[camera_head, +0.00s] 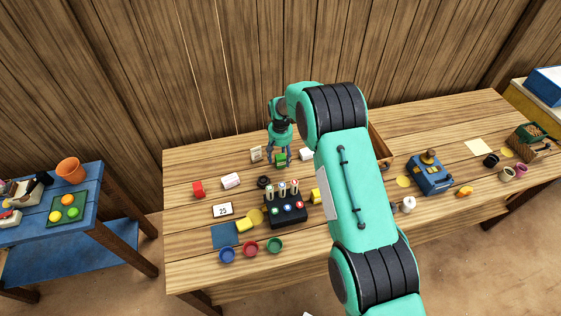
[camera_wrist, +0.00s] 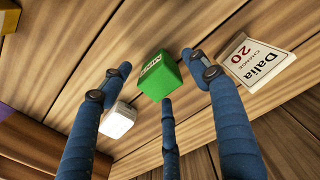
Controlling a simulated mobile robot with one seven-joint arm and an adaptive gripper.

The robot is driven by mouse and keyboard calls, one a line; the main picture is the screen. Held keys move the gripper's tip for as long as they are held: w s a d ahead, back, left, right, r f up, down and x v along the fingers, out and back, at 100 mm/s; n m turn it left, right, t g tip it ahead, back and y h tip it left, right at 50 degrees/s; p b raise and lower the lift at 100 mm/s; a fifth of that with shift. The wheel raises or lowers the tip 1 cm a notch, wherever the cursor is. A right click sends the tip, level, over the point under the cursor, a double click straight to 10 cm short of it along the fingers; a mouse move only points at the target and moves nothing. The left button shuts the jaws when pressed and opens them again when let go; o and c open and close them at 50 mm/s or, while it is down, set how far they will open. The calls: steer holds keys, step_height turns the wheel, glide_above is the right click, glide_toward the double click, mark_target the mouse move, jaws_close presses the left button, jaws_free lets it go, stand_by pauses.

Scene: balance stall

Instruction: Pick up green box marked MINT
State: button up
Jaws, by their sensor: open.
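The green box marked MINT (camera_wrist: 160,76) sits on the wooden table between the fingers of my gripper (camera_wrist: 157,85) in the wrist view. White lettering shows on its side. In the head view the green box (camera_head: 281,160) is just below my gripper (camera_head: 279,150), near the back of the table. My gripper is open, with its blue fingers spread around the box. I see no finger clearly pressing on the box; one fingertip lies close to its lower edge in the wrist view.
Beside the box are a white block (camera_wrist: 118,120) and a card reading "Dalia change 20" (camera_wrist: 258,62). A wooden wall rises behind.

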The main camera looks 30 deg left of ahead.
steer(key=shift+f, duration=0.35)
stand_by(0.3)
steer(key=c, duration=1.3)
